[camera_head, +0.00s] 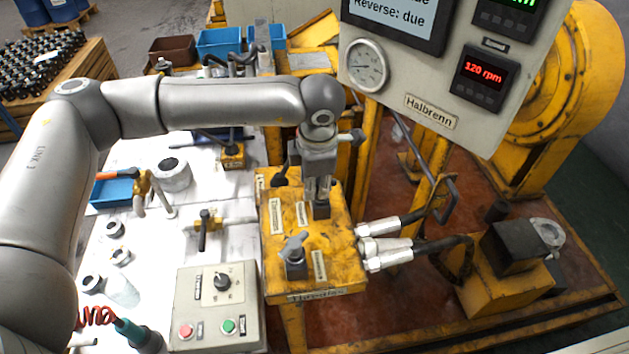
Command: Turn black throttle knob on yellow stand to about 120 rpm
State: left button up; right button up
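The yellow stand (340,262) is in the middle of the head view, with several small labels and controls on its top. My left gripper (320,207) comes down from above onto the back right part of the stand's top. Its narrow fingers point down and end at a dark part there. The throttle knob cannot be made out apart from the fingers, and whether they grip it is unclear. A grey-handled lever (294,248) on a dark base stands nearer the front. My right gripper is not in view.
The grey panel (432,110) with a round gauge (365,66) hangs close to the right of my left arm. A control box (216,305) with a black knob and two buttons sits front left. Hose fittings (385,250) stick out to the stand's right.

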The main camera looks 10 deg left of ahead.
pick_arm(q)
jog(key=shift+o, duration=0.7)
jog(key=shift+r, duration=0.2)
notch_tip(320, 180, up, 12)
jog(key=s+d, duration=0.1)
jog(key=s, duration=0.1)
jog(key=shift+f, duration=0.25)
jog(key=shift+s, duration=0.15)
